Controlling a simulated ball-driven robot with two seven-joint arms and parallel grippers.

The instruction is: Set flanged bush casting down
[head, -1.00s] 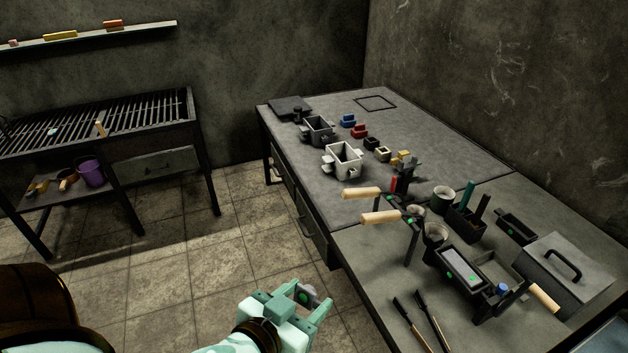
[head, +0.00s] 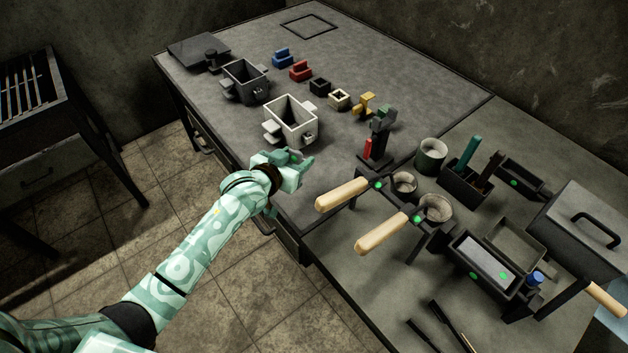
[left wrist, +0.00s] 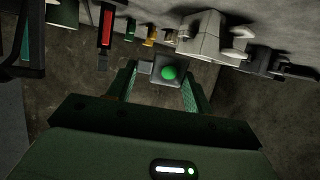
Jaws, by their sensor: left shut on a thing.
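My left gripper (head: 299,163) reaches over the near left edge of the grey workbench (head: 400,60), just in front of the white flask (head: 285,130). In the left wrist view, the gripper (left wrist: 163,82) is shut on a small grey piece with a green dot, which I take to be the flanged bush casting (left wrist: 158,80). The casting sits between both fingers. In the head view the gripper mostly hides it, and I cannot tell its height above the bench. My right gripper is not in view.
A dark flask (head: 245,88) stands behind the white one. Coloured small blocks, such as a blue one (head: 284,60), line the bench. Wooden-handled ladles (head: 343,194) lie to the right. An outlined square (head: 310,26) at the back is empty, with clear bench around it.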

